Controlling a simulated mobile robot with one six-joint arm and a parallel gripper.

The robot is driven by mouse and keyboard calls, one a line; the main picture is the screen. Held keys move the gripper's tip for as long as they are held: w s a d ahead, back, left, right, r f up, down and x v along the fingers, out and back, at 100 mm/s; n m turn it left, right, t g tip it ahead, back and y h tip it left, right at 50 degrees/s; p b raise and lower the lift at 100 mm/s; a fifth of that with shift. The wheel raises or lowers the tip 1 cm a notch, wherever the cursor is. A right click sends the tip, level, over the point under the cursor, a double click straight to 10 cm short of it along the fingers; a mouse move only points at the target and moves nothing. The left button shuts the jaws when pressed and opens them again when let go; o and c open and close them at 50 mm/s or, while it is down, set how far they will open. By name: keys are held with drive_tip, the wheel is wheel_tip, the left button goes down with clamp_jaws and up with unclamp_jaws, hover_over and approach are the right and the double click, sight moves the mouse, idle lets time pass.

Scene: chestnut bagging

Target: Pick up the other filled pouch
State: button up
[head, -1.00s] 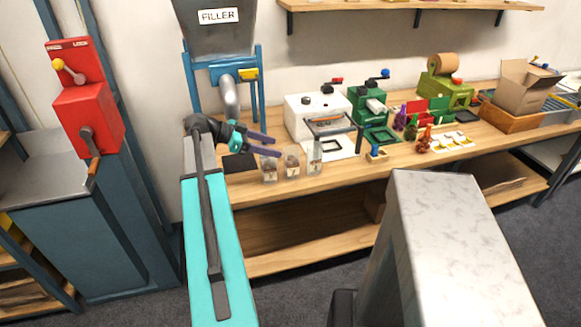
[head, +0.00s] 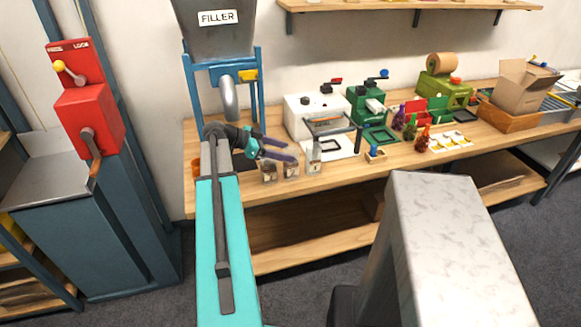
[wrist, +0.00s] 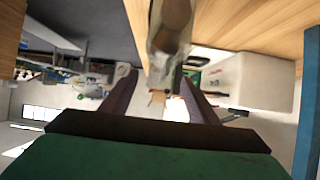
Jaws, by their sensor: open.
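Three clear pouches with brown contents stand in a row near the front edge of the wooden bench: a left pouch (head: 268,172), a middle pouch (head: 291,171) and a right pouch (head: 314,164). My gripper (head: 290,149) is open, with its purple fingers pointing right, just above and partly in front of the left and middle pouches. In the wrist view, a clear pouch with brown contents (wrist: 170,35) is close, around the tips of my gripper (wrist: 158,78). I cannot tell which pouch this is or whether the fingers touch it.
The blue filler stand (head: 257,95) is behind my arm. A white machine (head: 312,112) and a green press (head: 368,105) stand behind the pouches. A grey marbled block (head: 450,250) stands in front.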

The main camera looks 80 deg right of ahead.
sight(291, 152)
drive_tip(key=shift+p+x, duration=0.4)
drive_tip(key=shift+x, duration=1.2)
drive_tip(key=shift+c, duration=0.5)
clamp_jaws()
drive_tip(key=shift+r, duration=0.2)
